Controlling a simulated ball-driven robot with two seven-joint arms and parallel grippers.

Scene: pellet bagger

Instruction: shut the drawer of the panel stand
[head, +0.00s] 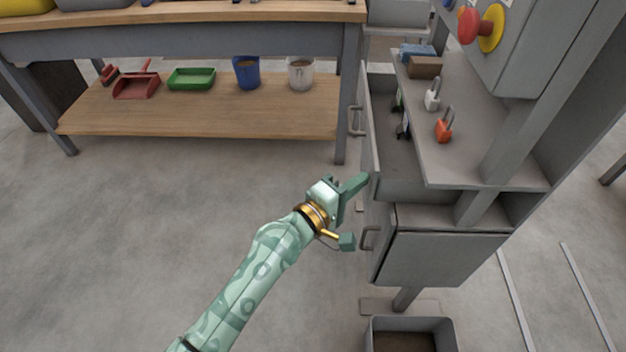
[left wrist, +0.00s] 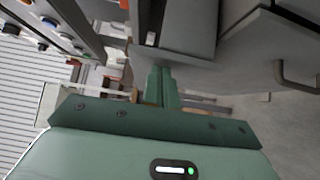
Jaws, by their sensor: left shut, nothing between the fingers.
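The panel stand (head: 470,160) fills the right of the head view. Its grey drawer (head: 402,182) is pulled out to the left from under the stand's shelf, with some small dark things inside. The drawer front (head: 368,125) carries a bar handle (head: 355,121). My left gripper (head: 364,182) is shut and empty, its fingertips at the near end of the drawer front. I cannot tell whether they touch it. In the left wrist view the shut fingers (left wrist: 160,84) point toward grey stand parts. My right gripper is in neither view.
Below the drawer is a closed grey compartment (head: 440,258) with a handle (head: 369,238). A white padlock (head: 432,98) and a red padlock (head: 444,130) stand on the shelf. An open bin (head: 376,324) is on the floor. A workbench (head: 200,118) stands behind; the floor left is clear.

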